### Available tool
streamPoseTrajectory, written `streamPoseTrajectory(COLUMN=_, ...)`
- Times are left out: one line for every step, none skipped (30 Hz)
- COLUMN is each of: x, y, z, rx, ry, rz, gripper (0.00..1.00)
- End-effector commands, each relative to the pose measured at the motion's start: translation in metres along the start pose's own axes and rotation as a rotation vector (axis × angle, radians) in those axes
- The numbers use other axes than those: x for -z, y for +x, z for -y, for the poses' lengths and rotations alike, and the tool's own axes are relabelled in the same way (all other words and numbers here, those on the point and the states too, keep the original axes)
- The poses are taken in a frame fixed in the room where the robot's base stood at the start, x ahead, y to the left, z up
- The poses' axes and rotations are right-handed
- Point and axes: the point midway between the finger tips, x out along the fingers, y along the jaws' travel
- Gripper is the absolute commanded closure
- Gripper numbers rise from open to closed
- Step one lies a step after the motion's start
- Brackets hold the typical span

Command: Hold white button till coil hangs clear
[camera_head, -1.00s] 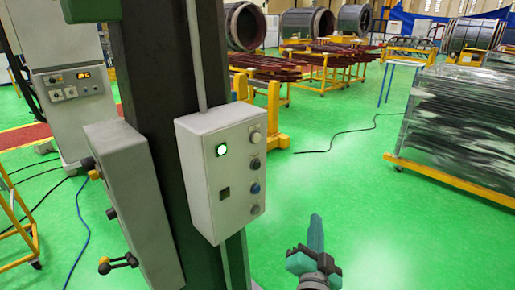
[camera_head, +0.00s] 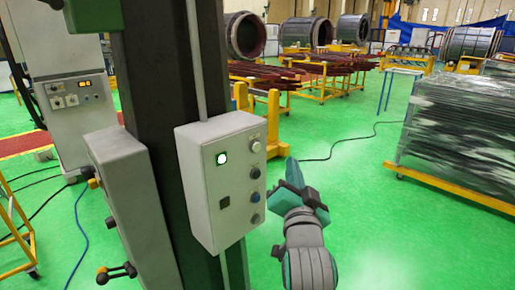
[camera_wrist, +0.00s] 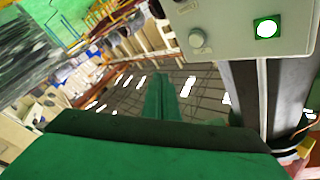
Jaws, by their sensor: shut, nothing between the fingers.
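The grey control box (camera_head: 212,205) is fixed to the dark column. A pale round button (camera_head: 256,147) is at the top of its right-hand row, above darker and blue ones. A lit white square with a green frame (camera_head: 222,158) is to its left; I cannot tell which is meant by the white button. My gripper (camera_head: 291,165) is shut and empty, right of the box and apart from it. In the wrist view, the shut fingers (camera_wrist: 160,82) point past the box (camera_wrist: 235,45), with a pale round knob (camera_wrist: 197,39) above them. I cannot identify a hanging coil.
A yellow-framed rack of wrapped bars (camera_head: 462,140) stands at right. Large cylinders (camera_head: 245,35) stand behind.

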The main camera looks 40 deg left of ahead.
Motion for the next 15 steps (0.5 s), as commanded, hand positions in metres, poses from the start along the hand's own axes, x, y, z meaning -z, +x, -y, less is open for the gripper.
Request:
streamPoseTrajectory(x=0.0, y=0.0, z=0.0, rx=0.0, ry=0.0, rz=0.0, gripper=1.0)
streamPoseTrajectory(x=-0.001, y=0.001, z=0.001, rx=0.0, ry=0.0, rz=0.0, gripper=1.0)
streamPoseTrajectory(x=-0.002, y=0.002, z=0.001, rx=0.001, ry=0.0, rz=0.001, gripper=1.0)
streamPoseTrajectory(x=-0.003, y=0.003, z=0.002, rx=0.001, ry=0.0, rz=0.001, gripper=1.0)
streamPoseTrajectory(x=-0.004, y=0.004, z=0.003, rx=0.001, ry=0.001, rz=0.001, gripper=1.0)
streamPoseTrajectory(x=-0.005, y=0.007, z=0.005, rx=0.001, ry=0.001, rz=0.001, gripper=1.0)
streamPoseTrajectory(x=-0.006, y=0.009, z=0.006, rx=0.001, ry=0.0, rz=0.001, gripper=1.0)
streamPoseTrajectory(x=-0.008, y=0.011, z=0.008, rx=0.001, ry=0.0, rz=0.001, gripper=1.0)
streamPoseTrajectory(x=-0.01, y=0.014, z=0.011, rx=0.002, ry=-0.001, rz=0.001, gripper=1.0)
streamPoseTrajectory(x=-0.012, y=0.016, z=0.013, rx=0.002, ry=-0.001, rz=0.001, gripper=1.0)
streamPoseTrajectory(x=-0.014, y=0.019, z=0.015, rx=0.002, ry=-0.001, rz=0.001, gripper=1.0)
streamPoseTrajectory(x=-0.017, y=0.023, z=0.017, rx=0.002, ry=-0.001, rz=0.002, gripper=1.0)
streamPoseTrajectory(x=-0.019, y=0.026, z=0.019, rx=0.001, ry=0.0, rz=0.002, gripper=1.0)
streamPoseTrajectory(x=-0.021, y=0.028, z=0.021, rx=0.001, ry=0.0, rz=0.001, gripper=1.0)
streamPoseTrajectory(x=-0.024, y=0.032, z=0.024, rx=0.002, ry=0.0, rz=0.002, gripper=1.0)
